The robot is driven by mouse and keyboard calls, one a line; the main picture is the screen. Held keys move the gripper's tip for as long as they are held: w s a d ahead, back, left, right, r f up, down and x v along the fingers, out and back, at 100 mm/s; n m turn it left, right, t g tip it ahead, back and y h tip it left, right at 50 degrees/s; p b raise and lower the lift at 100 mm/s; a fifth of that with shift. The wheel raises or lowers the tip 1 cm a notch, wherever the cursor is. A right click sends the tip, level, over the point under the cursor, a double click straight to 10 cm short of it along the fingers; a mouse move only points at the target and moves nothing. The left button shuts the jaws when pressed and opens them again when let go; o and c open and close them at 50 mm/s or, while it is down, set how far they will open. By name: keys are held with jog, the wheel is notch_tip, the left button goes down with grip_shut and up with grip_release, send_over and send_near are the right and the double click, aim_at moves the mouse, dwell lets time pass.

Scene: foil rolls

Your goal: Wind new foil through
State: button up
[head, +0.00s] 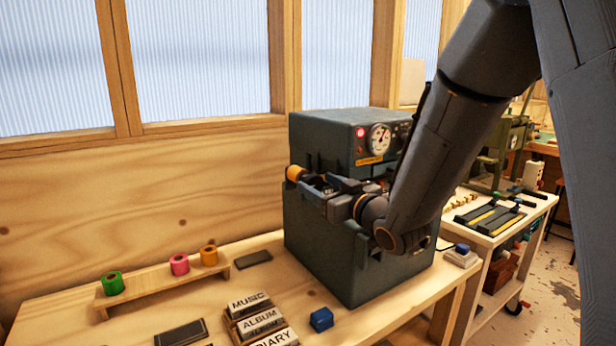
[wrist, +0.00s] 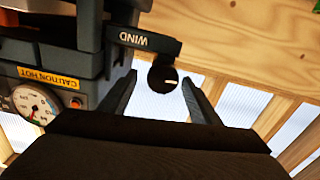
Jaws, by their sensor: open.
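The blue-grey foil machine (head: 330,255) stands on the bench with a red light, a gauge (head: 379,138) and a caution label. A crank arm marked WIND (wrist: 143,40) ends in a round black knob (wrist: 163,79). My gripper (head: 316,184) is at the machine's front. In the wrist view its open fingers (wrist: 159,84) stand either side of the knob; I cannot tell whether they touch it. A gold-orange cylinder (head: 295,173) shows at the machine's left side, partly hidden by my gripper. Green (head: 112,283), pink (head: 179,264) and orange (head: 208,255) foil rolls sit on a wooden rack.
Stamped blocks reading MUSIC, ALBUM and DIARY (head: 268,338), a blue cube (head: 321,319) and dark flat pads (head: 181,333) lie on the bench (head: 235,288). A white cart (head: 505,232) with tools stands at the right. A wooden wall with windows is behind.

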jog(key=x, duration=0.2)
jog(key=p+x, duration=0.1)
jog(key=x, duration=0.1)
jog(key=shift+s+a, duration=0.1)
jog(key=shift+a, duration=0.2)
jog(key=shift+w+a, duration=0.35)
jog(key=shift+w, duration=0.3)
jog(key=c, duration=1.1)
jog(key=shift+o, duration=0.2)
jog(key=shift+m, duration=0.4)
jog(key=m, duration=0.4)
jog(key=shift+d+m, duration=0.15)
jog(key=shift+m, duration=0.15)
jog(key=m+p, duration=0.1)
jog(key=m, duration=0.4)
jog(key=shift+w+f, duration=0.1)
jog(key=shift+m, duration=0.4)
